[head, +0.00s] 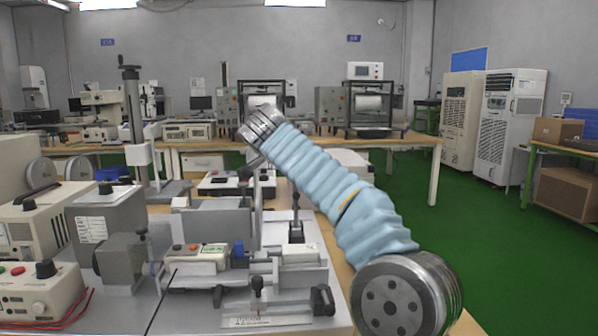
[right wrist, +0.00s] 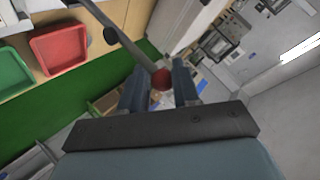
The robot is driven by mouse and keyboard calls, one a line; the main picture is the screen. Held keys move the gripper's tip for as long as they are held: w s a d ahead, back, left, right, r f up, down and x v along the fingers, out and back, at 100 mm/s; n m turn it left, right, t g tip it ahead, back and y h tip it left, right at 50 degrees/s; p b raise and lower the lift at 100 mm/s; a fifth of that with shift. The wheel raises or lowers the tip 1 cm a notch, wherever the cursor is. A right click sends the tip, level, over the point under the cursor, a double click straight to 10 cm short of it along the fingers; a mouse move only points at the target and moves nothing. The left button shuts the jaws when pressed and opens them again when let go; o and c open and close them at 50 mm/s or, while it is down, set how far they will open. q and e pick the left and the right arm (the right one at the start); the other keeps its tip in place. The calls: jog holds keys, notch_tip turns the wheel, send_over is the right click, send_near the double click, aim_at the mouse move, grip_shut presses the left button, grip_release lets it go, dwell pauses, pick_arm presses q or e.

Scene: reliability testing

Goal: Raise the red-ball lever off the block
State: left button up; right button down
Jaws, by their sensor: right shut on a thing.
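In the right wrist view, the red ball (right wrist: 161,78) sits at the end of a grey lever rod (right wrist: 122,35) that slants in from the top left. My right gripper (right wrist: 160,84) has its two dark fingers on either side of the ball and is shut on it. In the head view, my right arm, in a light blue sleeve, reaches from the lower right toward the middle. Its gripper is mostly hidden behind the wrist there, and I cannot make out the red ball. I cannot pick out the block with certainty. My left gripper is not in view.
In the head view, a test machine with clamps and a black knob (head: 257,284) stands on the near bench. A grey motor unit (head: 120,257) and a beige instrument box (head: 40,292) are at left. The green floor (head: 480,235) at right is clear. The wrist view shows a red tray (right wrist: 60,48).

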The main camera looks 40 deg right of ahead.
jog(key=shift+w+a+f+g+y, duration=0.15)
jog(key=shift+w+g+y, duration=0.1)
jog(key=shift+w, duration=0.25)
jog(key=shift+w+f+g+y, duration=0.15)
jog(key=shift+w+y, duration=0.1)
jog(key=shift+w, duration=0.25)
jog(key=c, duration=1.1)
grip_release()
jog(key=shift+w, duration=0.15)
jog(key=shift+o, duration=0.2)
jog(key=shift+a, duration=0.1)
jog(key=v, duration=1.3)
jog(key=shift+s+r, duration=0.4)
jog(key=shift+s, duration=0.05)
